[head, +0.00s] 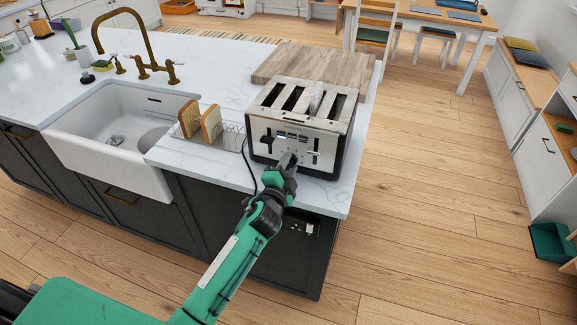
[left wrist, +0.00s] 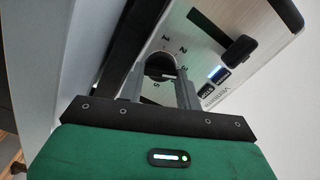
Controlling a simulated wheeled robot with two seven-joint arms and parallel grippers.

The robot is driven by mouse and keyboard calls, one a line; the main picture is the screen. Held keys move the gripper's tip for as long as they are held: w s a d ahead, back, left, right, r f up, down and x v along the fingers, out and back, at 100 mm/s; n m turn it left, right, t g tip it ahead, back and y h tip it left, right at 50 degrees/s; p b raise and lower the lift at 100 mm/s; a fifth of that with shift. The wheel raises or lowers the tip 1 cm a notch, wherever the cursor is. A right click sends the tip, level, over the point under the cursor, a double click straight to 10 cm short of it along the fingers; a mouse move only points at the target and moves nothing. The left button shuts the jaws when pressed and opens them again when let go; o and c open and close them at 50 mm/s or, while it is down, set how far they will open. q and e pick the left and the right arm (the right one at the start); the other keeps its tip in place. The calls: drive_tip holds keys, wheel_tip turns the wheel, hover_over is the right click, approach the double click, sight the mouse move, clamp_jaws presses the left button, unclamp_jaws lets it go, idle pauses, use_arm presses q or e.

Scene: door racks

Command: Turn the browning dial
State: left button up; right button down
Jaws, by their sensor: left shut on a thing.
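The toaster (head: 300,120) is silver with several slots and stands near the counter's front right corner. My left gripper (head: 288,160) is at the lower part of its front panel. In the left wrist view, the round black browning dial (left wrist: 160,66) sits on the brushed metal front with numbers printed around it. My left gripper (left wrist: 160,88) has one finger on each side of the dial and is shut on it. In the head view the gripper hides the dial. My right gripper is in neither view.
A black lever (left wrist: 240,50) and small buttons (left wrist: 219,75), one lit blue, sit beside the dial. Bread slices (head: 210,123) stand in a wire rack left of the toaster. A wooden board (head: 305,64) lies behind it. The sink (head: 115,135) is farther left.

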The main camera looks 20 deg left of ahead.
use_arm(q)
drive_tip(key=o, duration=1)
drive_tip(key=s+b, duration=0.1)
drive_tip(key=s, duration=0.6)
drive_tip(key=s+b, duration=0.2)
drive_tip(key=s, duration=0.4)
drive_tip(key=shift+s+a, duration=0.2)
drive_tip(key=shift+s, duration=0.2)
